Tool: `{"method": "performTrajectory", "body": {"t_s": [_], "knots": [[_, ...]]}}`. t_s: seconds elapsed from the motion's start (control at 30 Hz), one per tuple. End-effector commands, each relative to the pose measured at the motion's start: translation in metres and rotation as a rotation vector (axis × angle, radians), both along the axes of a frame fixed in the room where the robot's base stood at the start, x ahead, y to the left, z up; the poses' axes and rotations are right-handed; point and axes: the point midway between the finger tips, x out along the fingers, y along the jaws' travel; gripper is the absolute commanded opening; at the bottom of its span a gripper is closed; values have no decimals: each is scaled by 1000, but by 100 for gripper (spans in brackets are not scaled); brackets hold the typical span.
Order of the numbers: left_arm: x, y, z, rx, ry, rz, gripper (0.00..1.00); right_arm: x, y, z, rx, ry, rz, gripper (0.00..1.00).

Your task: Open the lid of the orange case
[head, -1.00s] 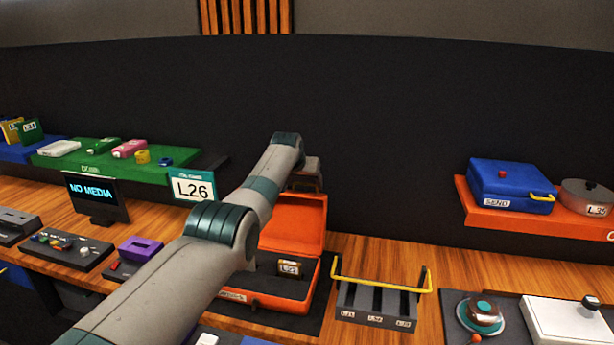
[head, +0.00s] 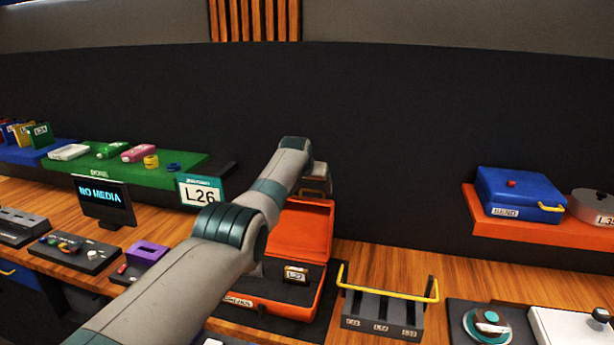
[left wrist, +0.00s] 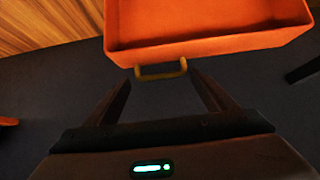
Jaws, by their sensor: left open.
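The orange case stands on the bench with its lid (head: 305,228) raised up at the back and its base (head: 312,300) open in front. A dark block labelled L22 (head: 297,273) sits inside the base. My left gripper (head: 316,192) is at the lid's top edge. In the left wrist view, my left gripper (left wrist: 163,78) is open, with its fingertips on either side of a yellow-brown handle (left wrist: 160,71) on the edge of the orange lid (left wrist: 205,45). It does not grip the handle. My left forearm hides the case's left side. My right gripper is out of view.
A dark rack with a yellow handle (head: 386,300) stands right of the case. A blue case (head: 518,192) sits on an orange shelf at right. A monitor (head: 103,203), an L26 sign (head: 200,190) and a purple item (head: 147,254) are at left.

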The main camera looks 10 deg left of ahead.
Motion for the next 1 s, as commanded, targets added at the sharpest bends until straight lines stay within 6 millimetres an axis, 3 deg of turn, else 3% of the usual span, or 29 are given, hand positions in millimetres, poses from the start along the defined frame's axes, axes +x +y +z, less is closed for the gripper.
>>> {"method": "performTrajectory", "body": {"t_s": [0.63,1.0], "knots": [[-18,1,18,1,0,1,78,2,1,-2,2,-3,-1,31],[-43,1,46,1,-4,1,78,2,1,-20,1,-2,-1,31]]}}
